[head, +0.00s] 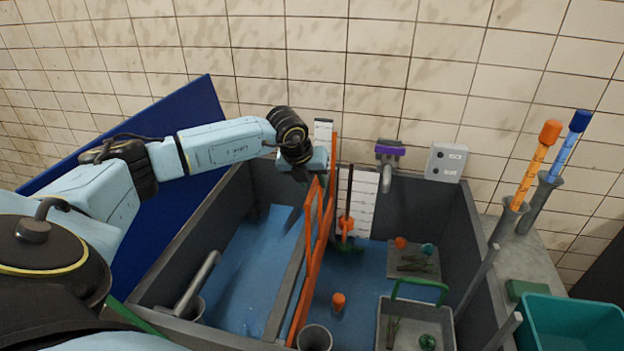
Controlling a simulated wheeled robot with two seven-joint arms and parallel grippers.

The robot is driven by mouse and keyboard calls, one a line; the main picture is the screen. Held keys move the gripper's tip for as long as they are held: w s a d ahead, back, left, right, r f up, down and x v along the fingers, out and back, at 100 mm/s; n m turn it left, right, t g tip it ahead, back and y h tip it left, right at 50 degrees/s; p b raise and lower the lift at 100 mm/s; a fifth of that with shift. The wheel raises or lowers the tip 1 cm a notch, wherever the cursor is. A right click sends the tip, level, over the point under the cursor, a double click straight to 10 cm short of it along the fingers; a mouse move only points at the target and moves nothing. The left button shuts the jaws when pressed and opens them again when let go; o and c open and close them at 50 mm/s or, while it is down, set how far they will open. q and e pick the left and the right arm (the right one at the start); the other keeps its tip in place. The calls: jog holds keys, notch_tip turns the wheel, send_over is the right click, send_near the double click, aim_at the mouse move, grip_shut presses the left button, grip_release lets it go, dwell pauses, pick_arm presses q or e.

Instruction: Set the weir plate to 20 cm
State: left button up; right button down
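An orange frame (312,262) runs front to back across the grey tank, along a grey dividing wall (285,285). I cannot clearly pick out the weir plate itself from this frame and wall. A narrow white scale strip (323,131) stands at the frame's far end; its figures are too small to read. My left gripper (304,176) is at the far upper end of the orange frame, pointing down. Its fingers are small and partly hidden, so I cannot tell whether they touch or hold anything. My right gripper is not in view.
Blue-floored tank basins hold an orange float (338,300) and a grey basket (418,325) with a green handle. A white marked board (362,205) stands at the back. Orange and blue rods (540,160) stand at right, near a teal bin (570,325). A blue panel (185,190) leans at left.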

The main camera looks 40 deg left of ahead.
pick_arm(q)
grip_shut()
dwell(0.3)
notch_tip(320, 180, down, 9)
jog(key=b, duration=0.6)
jog(key=shift+b, duration=0.3)
grip_release()
